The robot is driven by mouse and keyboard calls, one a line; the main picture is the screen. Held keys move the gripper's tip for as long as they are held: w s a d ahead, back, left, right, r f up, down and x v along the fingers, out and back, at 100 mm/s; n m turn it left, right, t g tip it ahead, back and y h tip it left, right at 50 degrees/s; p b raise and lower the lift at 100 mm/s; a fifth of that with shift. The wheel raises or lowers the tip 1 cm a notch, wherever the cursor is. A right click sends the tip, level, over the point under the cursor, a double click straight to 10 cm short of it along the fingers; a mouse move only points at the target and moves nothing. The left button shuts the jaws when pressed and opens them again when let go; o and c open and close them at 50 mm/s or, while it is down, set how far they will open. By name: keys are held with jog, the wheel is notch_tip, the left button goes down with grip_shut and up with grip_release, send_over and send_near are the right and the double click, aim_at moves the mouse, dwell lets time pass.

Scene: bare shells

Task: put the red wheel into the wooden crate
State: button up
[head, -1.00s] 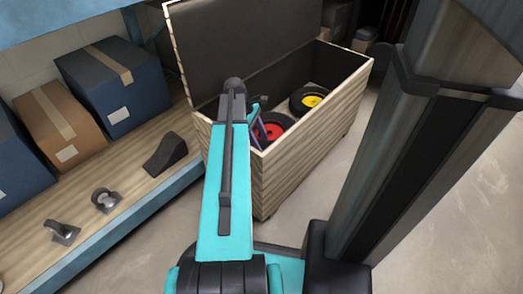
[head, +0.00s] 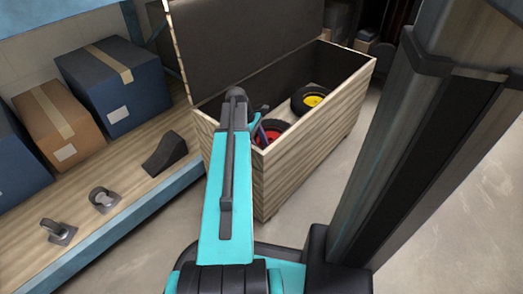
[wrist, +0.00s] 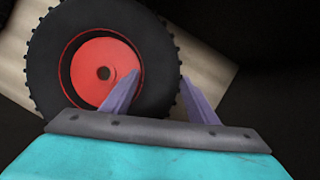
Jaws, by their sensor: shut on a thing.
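The wooden crate (head: 292,172) stands open in the head view, its dark-lined lid tilted back. The red wheel (head: 271,132), a black tyre with a red hub, shows within the crate's opening, partly hidden by my arm and the near wall. My gripper (head: 259,130) reaches over the near wall to it. In the wrist view the purple fingers of my gripper (wrist: 159,78) straddle the tyre of the red wheel (wrist: 88,65), one over the hub side and one outside the tread. The gripper is shut on it. I cannot tell whether the wheel touches the crate's floor.
A yellow-hubbed wheel (head: 311,99) lies in the crate's far part. On the left, a shelf (head: 107,222) carries a black wedge (head: 165,154), two casters (head: 104,199) and several boxes (head: 115,85). Bare floor (head: 440,235) lies to the right.

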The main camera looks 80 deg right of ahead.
jog(key=shift+w+f, duration=0.1)
jog(key=shift+f, duration=0.05)
jog(key=shift+c, duration=0.8)
jog(key=o, duration=1.7)
jog(key=shift+p+v, duration=3.2)
jog(key=shift+v, duration=2.8)
jog(key=shift+d, duration=0.1)
